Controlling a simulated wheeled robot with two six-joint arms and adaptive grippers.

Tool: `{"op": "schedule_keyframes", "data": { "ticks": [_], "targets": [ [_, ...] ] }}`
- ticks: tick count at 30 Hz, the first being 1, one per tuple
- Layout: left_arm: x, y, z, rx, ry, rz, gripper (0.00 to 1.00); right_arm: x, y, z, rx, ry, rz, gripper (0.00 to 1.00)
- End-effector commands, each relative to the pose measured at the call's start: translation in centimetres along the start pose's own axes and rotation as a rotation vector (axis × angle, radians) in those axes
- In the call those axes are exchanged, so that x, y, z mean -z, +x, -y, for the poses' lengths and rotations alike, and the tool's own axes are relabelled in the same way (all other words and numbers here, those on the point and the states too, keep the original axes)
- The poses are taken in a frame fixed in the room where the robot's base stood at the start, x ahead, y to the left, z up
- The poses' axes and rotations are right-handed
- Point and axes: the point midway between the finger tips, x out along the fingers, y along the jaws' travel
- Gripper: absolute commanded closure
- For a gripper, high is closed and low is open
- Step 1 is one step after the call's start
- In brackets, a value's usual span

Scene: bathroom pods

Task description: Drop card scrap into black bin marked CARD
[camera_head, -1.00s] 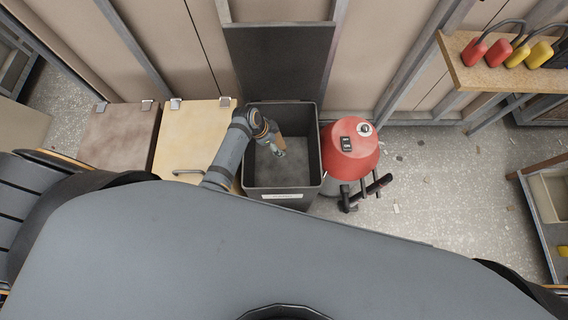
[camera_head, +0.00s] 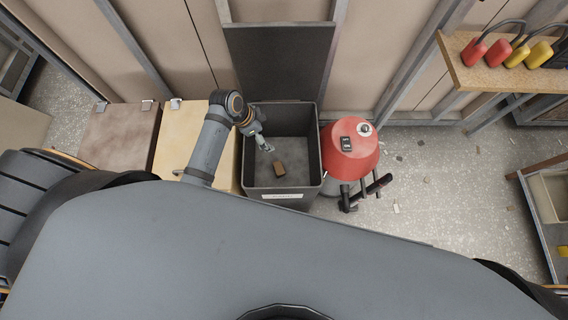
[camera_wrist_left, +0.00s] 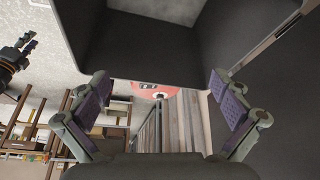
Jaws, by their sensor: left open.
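The card scrap (camera_head: 279,168) is a small brown piece inside the black bin (camera_head: 314,182), apart from my gripper; it looks to lie on the bin's floor. The bin stands open, with a pale label on its front whose lettering is too small to read. My left gripper (camera_head: 267,148) is over the left part of the bin opening, above and left of the scrap. In the left wrist view the left gripper (camera_wrist_left: 165,108) shows its two purple-padded fingers wide apart with nothing between them, and the dark bin (camera_wrist_left: 150,35) fills the top.
A red vacuum (camera_head: 350,150) stands against the bin's right side. A yellow-lidded box (camera_head: 185,135) and a brown-lidded box (camera_head: 120,135) stand to the left. A wooden shelf (camera_head: 500,75) with red and yellow items is at the upper right. Speckled floor is open on the right.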

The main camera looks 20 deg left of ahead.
Motion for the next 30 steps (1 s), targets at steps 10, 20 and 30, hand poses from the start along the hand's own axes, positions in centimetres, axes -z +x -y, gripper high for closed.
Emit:
{"op": "schedule_keyframes", "data": {
  "ticks": [10,20,30],
  "targets": [
    [0.0,-2.4,0.0,-0.001,-0.001,0.001,0.0,0.0,0.0,0.0,0.0,0.0,0.0,0.66],
    [0.0,-2.3,0.0,0.0,-0.001,0.001,0.0,0.0,0.0,0.0,0.0,0.0,0.0,0.66],
    [0.0,-2.3,0.0,-0.001,-0.001,0.001,0.0,0.3,0.0,0.1,0.0,0.0,-0.004,0.66]
  ]
}}
